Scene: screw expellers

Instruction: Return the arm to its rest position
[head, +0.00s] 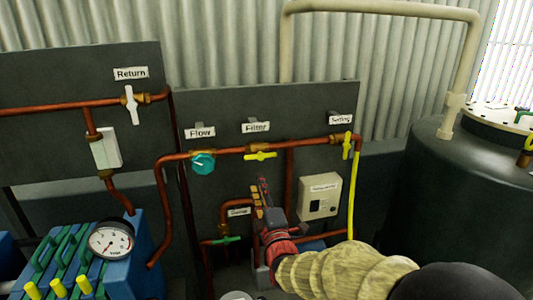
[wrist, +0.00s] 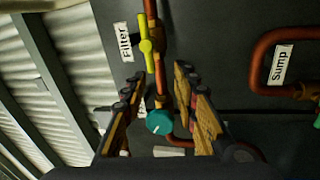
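My gripper (head: 264,192) is in front of the lower part of the middle dark panel, at the end of my arm that reaches in from the lower right. In the wrist view its two fingers (wrist: 157,82) are spread apart with nothing held between them. The teal Flow knob (head: 203,163) is apart from the gripper, up and left in the head view. The same knob (wrist: 160,122) shows beyond the gap between the fingers in the wrist view. The yellow Filter valve (head: 260,156) sits on the copper pipe above the gripper.
A grey switch box (head: 319,197) is right of the gripper. The green Sump valve (head: 226,240) is lower left. A yellow valve (head: 347,145) is at upper right. A gauge (head: 111,239) stands on blue equipment at left; a dark tank (head: 450,190) stands at right.

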